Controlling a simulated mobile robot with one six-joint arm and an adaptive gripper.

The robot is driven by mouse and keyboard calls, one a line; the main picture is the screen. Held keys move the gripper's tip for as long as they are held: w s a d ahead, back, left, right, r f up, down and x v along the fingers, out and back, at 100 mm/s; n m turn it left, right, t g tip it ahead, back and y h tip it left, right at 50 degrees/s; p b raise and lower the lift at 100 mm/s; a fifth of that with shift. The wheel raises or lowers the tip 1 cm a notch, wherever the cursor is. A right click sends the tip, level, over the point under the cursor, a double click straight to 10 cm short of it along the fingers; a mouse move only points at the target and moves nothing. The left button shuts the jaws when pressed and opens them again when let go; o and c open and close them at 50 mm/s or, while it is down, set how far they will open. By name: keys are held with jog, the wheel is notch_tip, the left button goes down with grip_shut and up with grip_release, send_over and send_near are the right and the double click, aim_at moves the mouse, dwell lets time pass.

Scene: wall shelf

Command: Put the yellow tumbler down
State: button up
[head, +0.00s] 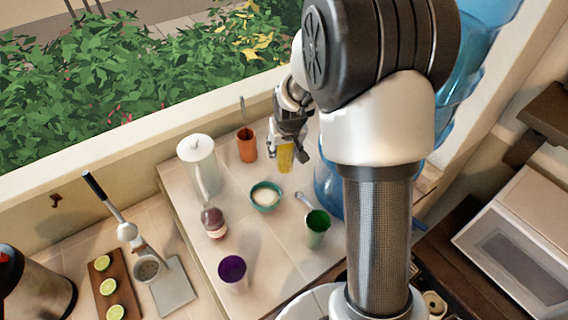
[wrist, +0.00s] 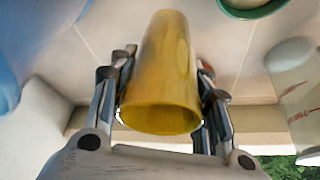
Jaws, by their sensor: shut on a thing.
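The yellow tumbler (head: 285,158) is between the fingers of my gripper (head: 287,150), over the back part of the tiled counter (head: 280,235). In the wrist view the tumbler (wrist: 165,65) has its wide rim towards the camera and its narrower end towards the tiles. My gripper (wrist: 163,80) is shut on it, with fingers along both sides. The tumbler looks close to upright. I cannot tell whether its base touches the counter.
An orange cup (head: 247,150) stands left of the tumbler, and a teal bowl (head: 265,205) in front. A blue water jug (head: 325,190) is close on the right. A green cup (head: 318,235), purple cup (head: 232,275) and white pitcher (head: 202,170) stand around.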

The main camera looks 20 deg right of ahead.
aim_at(284, 162)
jog(key=shift+w+f+b, duration=0.1)
jog(key=shift+f+b, duration=0.2)
jog(key=shift+f, duration=2.8)
jog(key=shift+f, duration=0.15)
jog(key=o, duration=1.2)
